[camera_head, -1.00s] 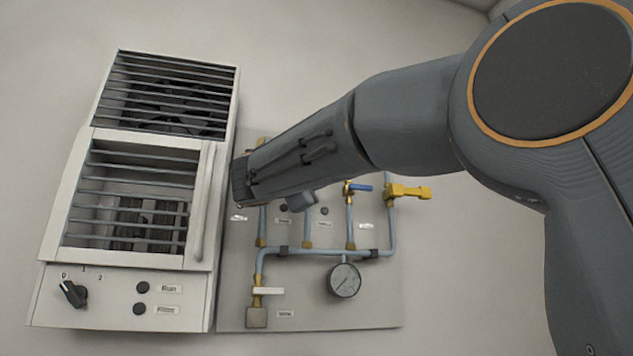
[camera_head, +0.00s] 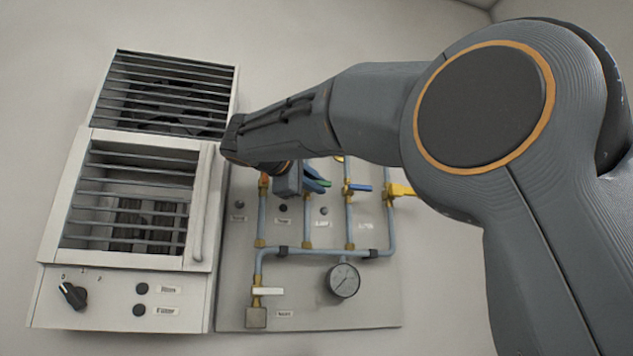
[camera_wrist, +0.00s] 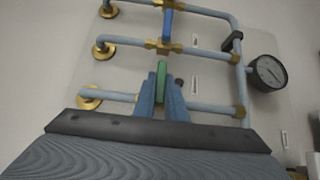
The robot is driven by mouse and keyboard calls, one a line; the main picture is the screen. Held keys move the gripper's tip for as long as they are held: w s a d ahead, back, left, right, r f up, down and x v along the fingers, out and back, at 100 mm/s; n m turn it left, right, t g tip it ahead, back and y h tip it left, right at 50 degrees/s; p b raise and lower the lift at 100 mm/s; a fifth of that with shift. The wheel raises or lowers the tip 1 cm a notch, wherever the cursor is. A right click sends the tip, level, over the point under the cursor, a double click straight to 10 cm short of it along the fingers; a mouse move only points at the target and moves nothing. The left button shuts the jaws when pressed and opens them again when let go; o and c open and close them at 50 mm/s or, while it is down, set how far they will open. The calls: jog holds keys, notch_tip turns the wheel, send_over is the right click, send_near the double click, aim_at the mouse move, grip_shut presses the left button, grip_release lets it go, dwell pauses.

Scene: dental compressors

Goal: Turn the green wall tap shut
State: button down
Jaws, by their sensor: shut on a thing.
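In the wrist view the green lever (camera_wrist: 161,75) stands upright between the two blue fingers of my gripper (camera_wrist: 161,100). The fingers are shut on it, one on each side. The lever lies across its grey-blue pipe (camera_wrist: 212,107). The tap's body is hidden behind the fingers.
A blue-levered tap (camera_head: 359,187) is close to the right. A yellow fitting (camera_head: 400,190), a pressure gauge (camera_head: 343,281) and a white lever (camera_head: 268,291) share the grey wall panel (camera_head: 370,310). A white slatted cabinet (camera_head: 208,170) stands close on the left.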

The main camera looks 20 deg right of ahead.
dwell(0.4)
jog(key=c, duration=2.1)
grip_release()
jog(key=b+v, duration=0.3)
jog(key=v, duration=0.4)
jog(key=shift+s+a, duration=0.3)
